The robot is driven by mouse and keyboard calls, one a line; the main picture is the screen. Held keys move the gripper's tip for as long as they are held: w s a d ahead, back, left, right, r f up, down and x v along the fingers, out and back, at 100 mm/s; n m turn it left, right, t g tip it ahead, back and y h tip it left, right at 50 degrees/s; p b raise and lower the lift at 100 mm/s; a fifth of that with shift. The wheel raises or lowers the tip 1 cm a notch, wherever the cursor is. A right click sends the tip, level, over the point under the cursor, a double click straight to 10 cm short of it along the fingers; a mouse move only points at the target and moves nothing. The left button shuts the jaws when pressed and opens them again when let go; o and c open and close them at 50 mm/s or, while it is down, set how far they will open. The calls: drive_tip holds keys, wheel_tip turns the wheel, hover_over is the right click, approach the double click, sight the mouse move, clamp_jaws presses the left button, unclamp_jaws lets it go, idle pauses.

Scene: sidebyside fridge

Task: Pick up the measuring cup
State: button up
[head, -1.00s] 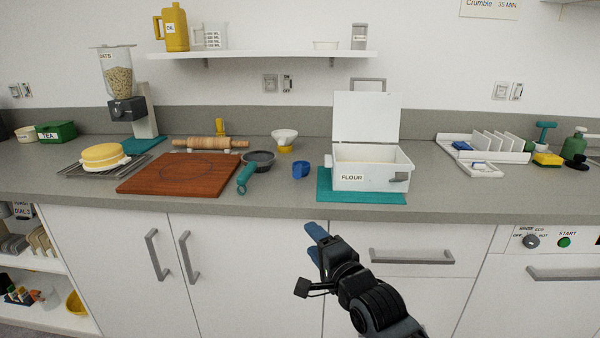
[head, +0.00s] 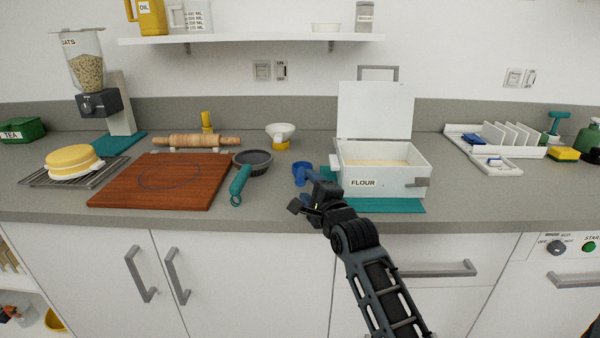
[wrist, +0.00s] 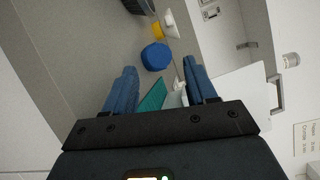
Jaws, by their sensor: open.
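The measuring cup appears to be the small blue cup (head: 299,174) on the counter, just left of the flour bin. In the wrist view the blue cup (wrist: 155,56) lies ahead, roughly between the lines of the two fingers and beyond their tips. My gripper (head: 315,178) is open and empty, with blue fingers, at the cup's right side in the head view. It also shows in the wrist view (wrist: 160,67). The fingers partly overlap the cup in the head view, so I cannot tell whether they touch it.
The white flour bin (head: 390,190) with raised lid stands on a teal mat (head: 412,206) to the right.

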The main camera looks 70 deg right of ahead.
sight(301, 176)
drive_tip(key=p+x, duration=0.1)
drive_tip(key=x, duration=0.5)
drive_tip(key=shift+w+d, duration=0.1)
drive_tip(key=shift+d, duration=0.05)
clamp_jaws()
idle(0.4)
